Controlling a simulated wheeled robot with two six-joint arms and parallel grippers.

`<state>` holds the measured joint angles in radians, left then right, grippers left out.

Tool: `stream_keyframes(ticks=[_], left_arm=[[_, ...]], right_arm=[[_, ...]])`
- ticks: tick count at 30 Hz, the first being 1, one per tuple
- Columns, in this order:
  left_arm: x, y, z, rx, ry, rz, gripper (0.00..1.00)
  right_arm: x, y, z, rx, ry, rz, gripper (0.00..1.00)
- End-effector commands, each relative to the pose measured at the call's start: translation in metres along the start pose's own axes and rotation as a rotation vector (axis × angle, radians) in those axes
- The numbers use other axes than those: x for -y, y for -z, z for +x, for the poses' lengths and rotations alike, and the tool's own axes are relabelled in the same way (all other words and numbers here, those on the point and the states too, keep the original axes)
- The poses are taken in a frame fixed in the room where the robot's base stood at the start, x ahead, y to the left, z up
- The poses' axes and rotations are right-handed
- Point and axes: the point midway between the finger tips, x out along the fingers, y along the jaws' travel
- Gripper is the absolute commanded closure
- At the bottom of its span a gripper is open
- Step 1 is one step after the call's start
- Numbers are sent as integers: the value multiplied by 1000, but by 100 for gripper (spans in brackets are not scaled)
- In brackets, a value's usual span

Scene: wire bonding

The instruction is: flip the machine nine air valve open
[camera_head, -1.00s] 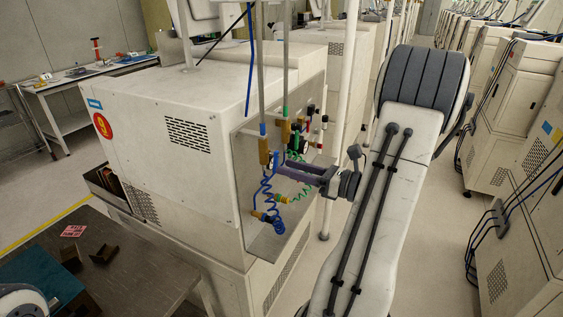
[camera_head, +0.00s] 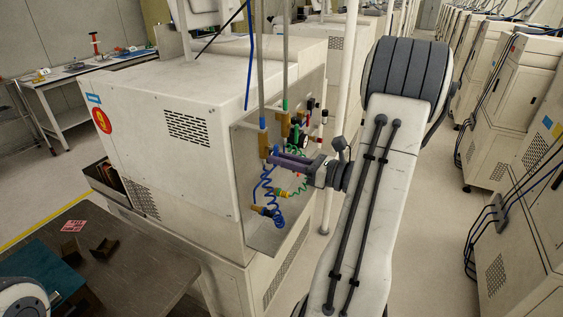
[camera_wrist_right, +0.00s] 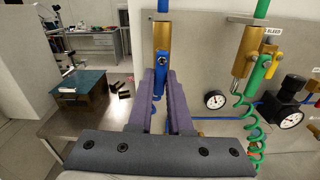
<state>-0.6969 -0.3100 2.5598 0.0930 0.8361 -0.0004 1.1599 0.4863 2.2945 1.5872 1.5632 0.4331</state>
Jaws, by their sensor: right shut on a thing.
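Machine nine (camera_head: 165,95) is a cream cabinet with a red "9" label (camera_head: 102,120). A metal panel on its right side carries brass valves with blue and green fittings. The brass air valve with the blue line (camera_head: 263,143) also shows in the right wrist view (camera_wrist_right: 161,42), upright, with its blue lever (camera_wrist_right: 157,83) hanging down. My right gripper (camera_head: 273,156) reaches it from the right. Its purple fingers (camera_wrist_right: 165,88) are shut on the blue lever, one on each side. The fingers partly hide the lever's lower part. My left gripper is out of view.
A green-fitted valve (camera_wrist_right: 245,50) with a coiled green hose stands to the right in the wrist view, near a gauge (camera_wrist_right: 215,100) and a black regulator (camera_wrist_right: 291,90). Blue coiled hose (camera_head: 272,207) hangs below. A white pole (camera_head: 340,110) stands behind my right arm.

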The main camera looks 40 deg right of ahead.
Motion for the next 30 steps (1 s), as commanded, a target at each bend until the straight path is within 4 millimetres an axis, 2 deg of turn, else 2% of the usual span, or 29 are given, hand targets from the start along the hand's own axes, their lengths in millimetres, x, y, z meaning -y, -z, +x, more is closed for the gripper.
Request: stream_keyframes(ticks=[2, 11, 12, 14, 24, 26, 30], left_arm=[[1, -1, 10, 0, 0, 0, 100], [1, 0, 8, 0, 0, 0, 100], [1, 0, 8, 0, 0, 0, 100], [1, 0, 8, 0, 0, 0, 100], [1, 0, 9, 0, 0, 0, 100], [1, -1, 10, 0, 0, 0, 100], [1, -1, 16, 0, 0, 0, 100]], right_arm=[[2, 3, 0, 2, 1, -64, 100], [3, 0, 0, 1, 2, -91, 100], [3, 0, 0, 1, 2, -91, 75], [3, 0, 0, 1, 2, -90, 52], [3, 0, -2, 1, 1, -88, 52], [3, 0, -6, 1, 2, -89, 52], [4, 2, -26, 2, 7, -91, 52]])
